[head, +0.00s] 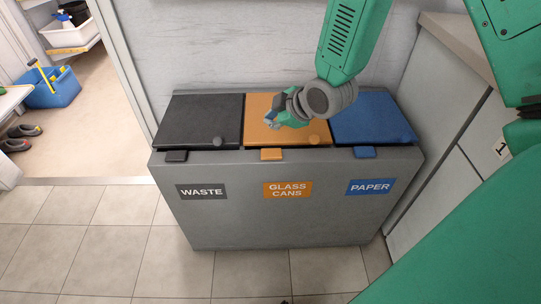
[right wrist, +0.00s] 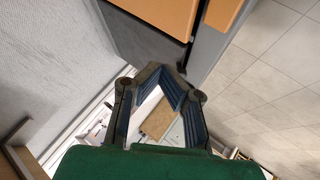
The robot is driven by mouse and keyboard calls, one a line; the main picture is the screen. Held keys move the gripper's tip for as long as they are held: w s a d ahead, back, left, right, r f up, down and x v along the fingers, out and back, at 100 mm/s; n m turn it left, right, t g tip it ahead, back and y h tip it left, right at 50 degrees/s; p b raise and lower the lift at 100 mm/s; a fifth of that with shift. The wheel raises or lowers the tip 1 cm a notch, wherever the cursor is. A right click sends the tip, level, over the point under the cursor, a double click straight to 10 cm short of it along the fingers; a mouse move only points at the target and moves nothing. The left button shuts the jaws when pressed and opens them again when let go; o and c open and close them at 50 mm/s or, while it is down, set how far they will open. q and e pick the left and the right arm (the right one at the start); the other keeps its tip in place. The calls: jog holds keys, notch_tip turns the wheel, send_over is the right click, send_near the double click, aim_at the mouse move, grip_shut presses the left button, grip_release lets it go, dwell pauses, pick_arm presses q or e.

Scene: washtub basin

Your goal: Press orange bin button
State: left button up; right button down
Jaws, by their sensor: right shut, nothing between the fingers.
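A grey bin station (head: 235,215) has black, orange and blue lids. The orange lid (head: 262,105) is in the middle, above the "GLASS CANS" label. The orange button (head: 271,154) is a small tab at the front edge below this lid. My right gripper (head: 272,123) is shut and empty over the orange lid, behind the button and apart from it. In the right wrist view its fingertips (right wrist: 163,70) meet, with the orange lid (right wrist: 165,14) and the orange button (right wrist: 226,10) above them at the top edge. My left gripper is not in view.
The black lid (head: 200,118) and its black tab (head: 176,156) are at left; the blue lid (head: 372,115) and its blue tab (head: 364,152) are at right. A wall is behind, a cabinet (head: 447,130) stands at right. The tiled floor in front is free.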

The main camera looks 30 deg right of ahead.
aim_at(272, 153)
jog(key=shift+d+f, duration=0.1)
jog(key=shift+d, duration=0.1)
jog(key=shift+f, duration=0.1)
notch_tip(272, 153, down, 8)
jog(key=b, duration=0.7)
jog(key=shift+a, duration=0.1)
jog(key=shift+f, duration=0.3)
jog(key=shift+s+f, duration=0.1)
jog(key=shift+f, duration=0.05)
dwell(0.7)
jog(key=shift+f, duration=0.15)
